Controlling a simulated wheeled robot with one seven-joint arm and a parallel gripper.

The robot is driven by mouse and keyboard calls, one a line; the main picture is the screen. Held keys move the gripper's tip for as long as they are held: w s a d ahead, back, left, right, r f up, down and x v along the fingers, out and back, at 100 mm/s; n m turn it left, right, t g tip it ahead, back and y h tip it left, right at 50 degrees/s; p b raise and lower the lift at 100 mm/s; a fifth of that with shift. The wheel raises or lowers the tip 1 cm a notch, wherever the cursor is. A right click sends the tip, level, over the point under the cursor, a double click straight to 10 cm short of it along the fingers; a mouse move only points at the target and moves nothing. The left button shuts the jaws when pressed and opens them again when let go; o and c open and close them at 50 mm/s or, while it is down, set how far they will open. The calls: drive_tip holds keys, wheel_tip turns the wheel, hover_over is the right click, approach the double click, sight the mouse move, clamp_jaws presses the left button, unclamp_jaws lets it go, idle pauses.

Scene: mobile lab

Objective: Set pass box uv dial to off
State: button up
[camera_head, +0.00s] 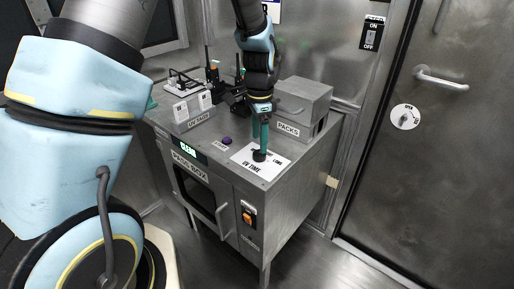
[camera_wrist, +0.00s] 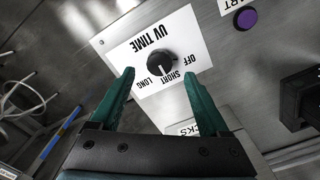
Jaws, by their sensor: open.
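The UV time dial is a black round knob (camera_wrist: 160,62) on a white label plate (camera_wrist: 128,60) marked UV TIME, with OFF, SHORT and LONG around the knob. Which mark the knob points at is not clear to me. In the head view the knob (camera_head: 259,156) is on top of the grey pass box (camera_head: 225,178), right below my fingers. My gripper (camera_wrist: 158,76) has two teal fingers, open and empty, with the knob showing between and just beyond their tips. It also shows in the head view (camera_head: 261,146), pointing down over the plate. Contact cannot be told.
A purple start button (camera_wrist: 246,18) is beside the plate. A PACKS bin (camera_head: 303,103) and a UV-dose box (camera_head: 193,108) stand at the back of the top. An orange switch (camera_head: 247,218) is on the front. A closed metal door (camera_head: 420,170) is at right.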

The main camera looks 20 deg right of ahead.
sight(259, 156)
drive_tip(key=shift+f+p, duration=0.45)
drive_tip(key=shift+f, duration=2.2)
clamp_jaws()
